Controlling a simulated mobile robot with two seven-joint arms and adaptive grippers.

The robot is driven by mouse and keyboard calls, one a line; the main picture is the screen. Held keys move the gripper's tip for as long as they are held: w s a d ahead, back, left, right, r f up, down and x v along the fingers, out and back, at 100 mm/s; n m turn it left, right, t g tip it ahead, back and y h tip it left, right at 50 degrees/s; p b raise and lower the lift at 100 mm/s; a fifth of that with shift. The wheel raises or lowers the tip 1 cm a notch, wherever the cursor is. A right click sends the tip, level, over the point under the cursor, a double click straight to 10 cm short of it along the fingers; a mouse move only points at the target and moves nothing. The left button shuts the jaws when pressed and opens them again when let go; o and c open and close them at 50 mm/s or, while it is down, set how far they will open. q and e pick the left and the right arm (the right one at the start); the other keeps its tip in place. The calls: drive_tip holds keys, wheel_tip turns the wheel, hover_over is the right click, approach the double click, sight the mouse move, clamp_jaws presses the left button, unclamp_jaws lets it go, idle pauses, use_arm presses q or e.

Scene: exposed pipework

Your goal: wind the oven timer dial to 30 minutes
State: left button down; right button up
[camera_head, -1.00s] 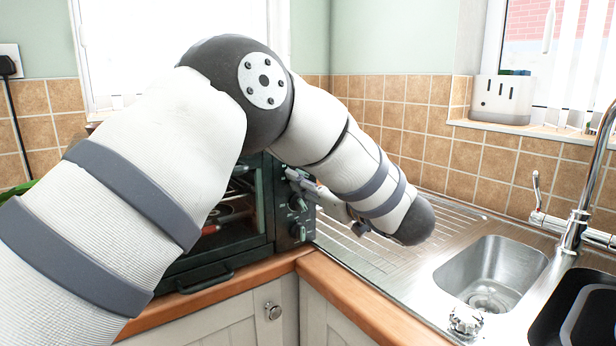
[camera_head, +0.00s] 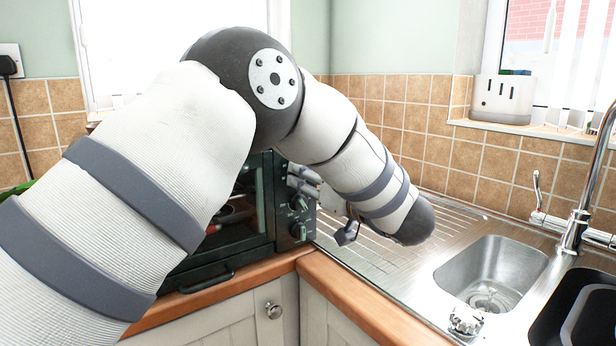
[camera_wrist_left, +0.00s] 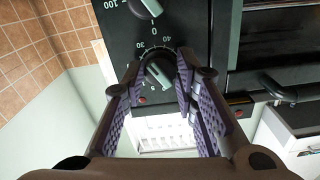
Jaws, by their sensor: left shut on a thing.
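The black oven (camera_head: 255,205) stands on the counter, with its control panel on the right side of its door. In the left wrist view, the timer dial (camera_wrist_left: 158,73) is a dark knob with a pale bar, ringed by white numbers including 30 and 40. My left gripper (camera_wrist_left: 160,80) has its purple-padded fingers on both sides of this dial and is shut on it. I cannot tell exactly which number the dial points to. In the head view, the left gripper (camera_head: 303,181) is at the panel's upper part, partly hiding it. My right gripper is not in view.
Another dial (camera_wrist_left: 155,8) is on the panel beside the held one; a lower dial (camera_head: 299,231) shows in the head view. The metal sink (camera_head: 490,270) and tap (camera_head: 585,200) are to the right. A tiled wall (camera_head: 400,120) stands behind.

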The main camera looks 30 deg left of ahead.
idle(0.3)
use_arm(q)
drive_tip(key=c, duration=1.3)
unclamp_jaws()
drive_tip(key=v, duration=1.2)
